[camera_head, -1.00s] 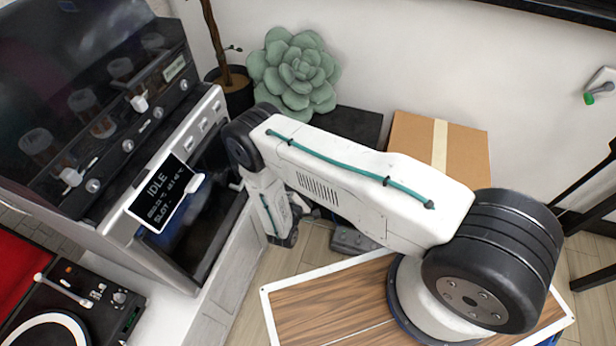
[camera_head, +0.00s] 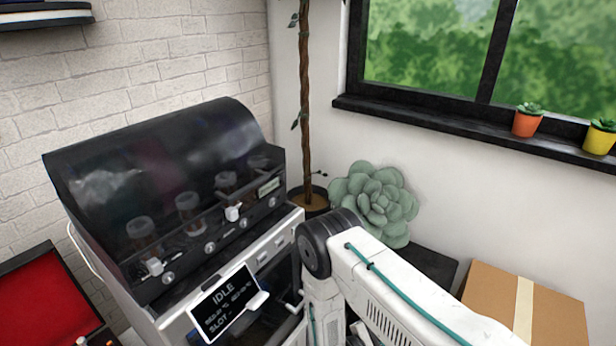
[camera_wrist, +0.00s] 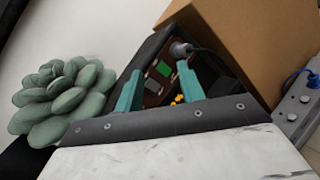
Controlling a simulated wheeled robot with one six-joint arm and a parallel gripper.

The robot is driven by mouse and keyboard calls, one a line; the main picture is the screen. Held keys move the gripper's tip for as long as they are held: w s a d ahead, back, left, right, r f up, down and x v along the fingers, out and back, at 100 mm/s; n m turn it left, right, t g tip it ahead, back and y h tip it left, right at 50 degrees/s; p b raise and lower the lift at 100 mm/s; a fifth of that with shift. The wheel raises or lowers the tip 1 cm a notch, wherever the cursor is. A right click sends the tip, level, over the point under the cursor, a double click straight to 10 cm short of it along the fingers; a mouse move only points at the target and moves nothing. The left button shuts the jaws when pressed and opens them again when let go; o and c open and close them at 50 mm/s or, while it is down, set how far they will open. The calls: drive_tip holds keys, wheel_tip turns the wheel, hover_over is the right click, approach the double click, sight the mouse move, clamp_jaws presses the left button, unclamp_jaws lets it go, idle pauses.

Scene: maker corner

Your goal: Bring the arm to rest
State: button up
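My gripper (camera_wrist: 160,84) shows in the wrist view as two teal fingers standing apart, with nothing visibly held between them. Behind the fingers is a dark open box (camera_wrist: 205,70) with small green, brown and yellow parts and a grey plug; I cannot tell exactly what it is. In the head view my white arm rises from the bottom edge beside the machine's front and bends at a black joint. The gripper itself is out of that view.
The machine (camera_head: 165,190) with a dark hood and a screen (camera_head: 228,305) reading IDLE stands left of my arm. A succulent (camera_head: 375,205) and a cardboard box (camera_head: 480,290) are behind and right. The wrist view also shows the succulent (camera_wrist: 62,100), the box (camera_wrist: 250,40) and a power strip (camera_wrist: 297,105).

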drive_tip(key=s+d+r+m+g+y, duration=0.1)
drive_tip(key=s+r+m+g, duration=0.25)
drive_tip(key=r, duration=0.65)
drive_tip(key=s+d+r+m+g+y, duration=0.1)
drive_tip(key=s+r+m+g+y, duration=0.15)
drive_tip(key=r+g, duration=0.45)
drive_tip(key=s+d+r+m+g+y, duration=0.1)
drive_tip(key=s+r+m+g, duration=0.15)
drive_tip(key=r, duration=0.95)
drive_tip(key=s+r+m+t+y, duration=0.3)
drive_tip(key=s+r, duration=0.5)
drive_tip(key=r, duration=0.4)
drive_tip(key=s+r+m+t+y, duration=0.3)
drive_tip(key=s+r+m+y, duration=0.2)
drive_tip(key=r, duration=0.8)
drive_tip(key=s+y, duration=0.3)
drive_tip(key=s, duration=0.1)
drive_tip(key=shift+s+a, duration=0.2)
drive_tip(key=shift+a, duration=0.1)
